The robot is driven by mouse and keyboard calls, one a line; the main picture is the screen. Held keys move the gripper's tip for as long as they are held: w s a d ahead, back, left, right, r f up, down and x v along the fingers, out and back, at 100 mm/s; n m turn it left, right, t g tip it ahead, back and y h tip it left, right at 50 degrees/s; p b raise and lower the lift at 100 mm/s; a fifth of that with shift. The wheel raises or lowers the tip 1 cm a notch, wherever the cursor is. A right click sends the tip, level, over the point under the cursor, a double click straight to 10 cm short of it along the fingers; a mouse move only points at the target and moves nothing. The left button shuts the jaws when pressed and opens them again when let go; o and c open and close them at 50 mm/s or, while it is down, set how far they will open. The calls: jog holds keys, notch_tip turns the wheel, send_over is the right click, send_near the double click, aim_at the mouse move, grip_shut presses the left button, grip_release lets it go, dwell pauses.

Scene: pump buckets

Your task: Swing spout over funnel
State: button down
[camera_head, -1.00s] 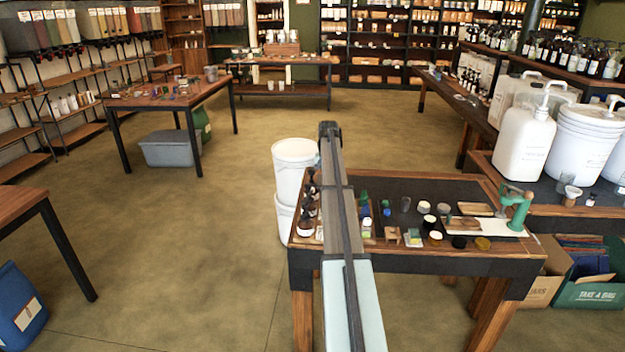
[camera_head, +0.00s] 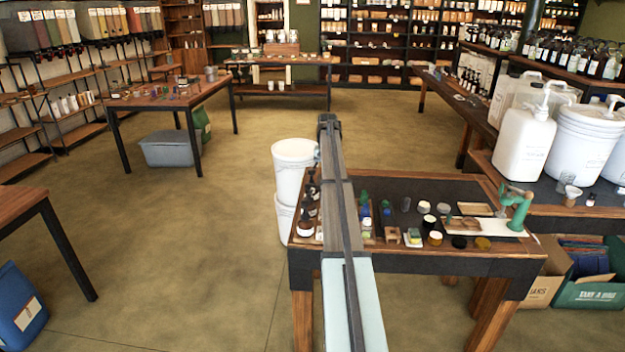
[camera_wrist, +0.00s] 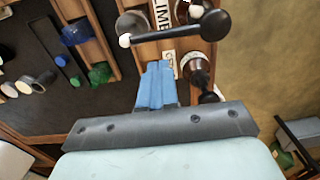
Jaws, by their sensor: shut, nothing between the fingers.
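In the wrist view a black pump head (camera_wrist: 215,25) has a long dark spout reaching left, ending in a white tip (camera_wrist: 125,41). A grey round rim, which looks like the funnel (camera_wrist: 131,20), lies by the tip; the tip overlaps its lower edge in the picture, and I cannot tell the height between them. My gripper (camera_wrist: 157,72) has blue fingers pressed together, empty, just below the spout in the picture; contact is unclear. In the head view the dark pump bottles (camera_head: 309,208) stand at the table's left end, and my arm hides the gripper.
Other pump bottles (camera_wrist: 196,66) stand close to the right of my fingers. A wooden rack with green and blue caps (camera_wrist: 100,73) lies to the left. The table (camera_head: 400,262) also holds several jars and a green press (camera_head: 517,210). White buckets (camera_head: 293,165) stand behind its left end.

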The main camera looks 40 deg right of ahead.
notch_tip(320, 180, up, 5)
jog(key=shift+f, duration=0.15)
dwell(0.3)
jog(key=shift+a, duration=0.1)
